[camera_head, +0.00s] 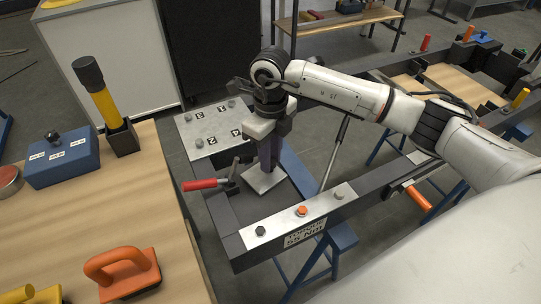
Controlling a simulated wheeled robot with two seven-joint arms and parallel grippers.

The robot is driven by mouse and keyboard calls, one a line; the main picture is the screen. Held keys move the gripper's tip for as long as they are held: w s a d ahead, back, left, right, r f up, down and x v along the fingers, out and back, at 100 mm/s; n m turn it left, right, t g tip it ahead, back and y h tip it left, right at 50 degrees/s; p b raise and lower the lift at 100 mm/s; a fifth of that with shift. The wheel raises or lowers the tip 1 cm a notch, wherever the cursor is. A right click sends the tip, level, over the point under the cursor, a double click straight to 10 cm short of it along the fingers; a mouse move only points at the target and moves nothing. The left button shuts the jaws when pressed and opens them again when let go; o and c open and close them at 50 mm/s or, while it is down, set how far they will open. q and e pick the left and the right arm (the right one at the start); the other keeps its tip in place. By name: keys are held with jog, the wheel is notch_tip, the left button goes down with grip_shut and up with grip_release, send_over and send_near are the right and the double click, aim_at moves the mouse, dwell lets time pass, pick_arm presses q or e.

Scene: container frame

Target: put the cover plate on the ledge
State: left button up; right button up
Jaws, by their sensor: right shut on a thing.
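My right gripper (269,163) reaches down inside the corner of the dark metal frame (222,211), its fingers pointing downward. It is shut on the cover plate (265,182), a small pale metal plate below the fingertips. The fingers hide the grip itself. The plate lies roughly flat, close to the inner side of the frame corner. Whether it touches the ledge there cannot be told, as the ledge is not clearly visible. My left gripper is not in view.
A clamp with a red handle (200,184) stands just left of the plate. A labelled metal plate (203,145) covers the frame's far-left corner. Bolts line the front beam. A wooden bench (62,225) with an orange-handled tool (122,271) and blue box (62,163) is at left.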

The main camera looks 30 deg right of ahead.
jog(key=shift+f, duration=0.3)
dwell(0.5)
jog(key=o, duration=1)
jog(key=shift+o, duration=0.2)
notch_tip(320, 180, up, 10)
jog(key=b, duration=0.1)
jog(key=shift+r, duration=0.2)
jog(key=shift+s+f, duration=0.1)
jog(key=shift+s, duration=0.05)
